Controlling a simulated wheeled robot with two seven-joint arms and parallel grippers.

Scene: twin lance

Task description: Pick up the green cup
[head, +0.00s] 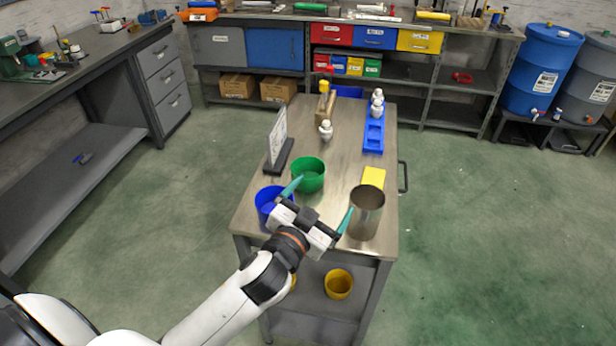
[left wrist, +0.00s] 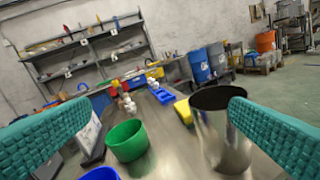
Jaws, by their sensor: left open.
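The green cup (head: 309,175) stands upright on the metal table, behind the blue cup. It also shows in the left wrist view (left wrist: 127,141), between my fingers and ahead of them. My left gripper (head: 318,201) is open and empty, with teal fingers spread wide. In the head view its left finger overlaps the blue cup and green cup, and its right finger lies by the metal cylinder. The gap between fingers and cups is hard to judge. My right gripper is in neither view.
On the table (head: 335,160) are a blue cup (head: 266,203), a metal cylinder (head: 366,212), a yellow block (head: 373,177), a sign stand (head: 278,142), a white bottle (head: 325,130) and a blue tray (head: 374,136). A yellow cup (head: 338,284) sits on the lower shelf.

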